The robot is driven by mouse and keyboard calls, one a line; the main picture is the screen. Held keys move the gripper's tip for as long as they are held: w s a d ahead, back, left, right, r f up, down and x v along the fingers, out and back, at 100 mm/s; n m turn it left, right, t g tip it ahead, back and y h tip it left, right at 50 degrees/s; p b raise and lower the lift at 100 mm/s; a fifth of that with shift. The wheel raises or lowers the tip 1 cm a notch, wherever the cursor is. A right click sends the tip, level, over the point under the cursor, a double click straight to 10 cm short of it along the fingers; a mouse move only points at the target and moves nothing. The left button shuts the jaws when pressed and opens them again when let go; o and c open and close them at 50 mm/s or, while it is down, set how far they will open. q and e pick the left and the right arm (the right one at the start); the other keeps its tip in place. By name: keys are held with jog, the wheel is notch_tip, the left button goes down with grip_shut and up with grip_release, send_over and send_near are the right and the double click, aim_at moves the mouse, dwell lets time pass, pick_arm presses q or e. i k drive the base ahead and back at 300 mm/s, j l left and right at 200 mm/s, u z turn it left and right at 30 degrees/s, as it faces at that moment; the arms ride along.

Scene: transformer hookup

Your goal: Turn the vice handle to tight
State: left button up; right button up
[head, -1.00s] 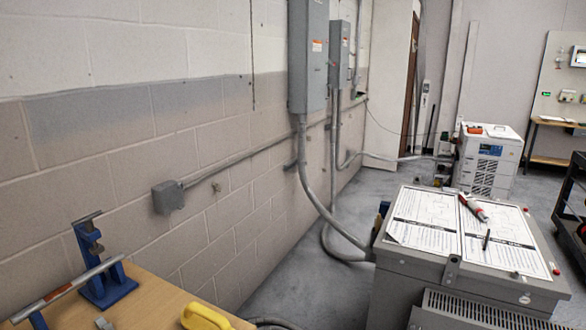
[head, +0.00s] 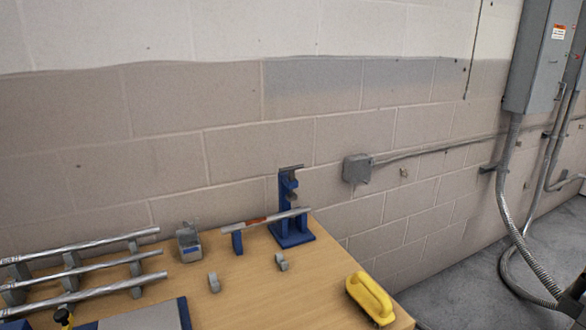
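The blue vice (head: 291,230) stands upright near the far edge of the wooden bench, close to the block wall. Its grey handle bar (head: 291,168) lies across the top of the screw, roughly level. A metal conduit (head: 270,220) with a red mark runs through the lower part of the vice, its left part on a small blue support (head: 237,242). I cannot tell from here how closely the jaw meets the conduit.
The bench (head: 250,290) also holds a yellow-handled tool (head: 370,299), a small grey box (head: 188,243), two grey clips and a rack of metal pipes (head: 85,272) at the left. A grey wall box (head: 357,168) is behind. Floor is visible at the right.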

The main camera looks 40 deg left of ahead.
aim_at(291, 170)
jog(key=i+l, duration=0.3)
jog(key=i+l+u, duration=0.15)
jog(key=u, duration=0.2)
jog(key=i+l+u, duration=0.45)
jog(key=u, duration=0.25)
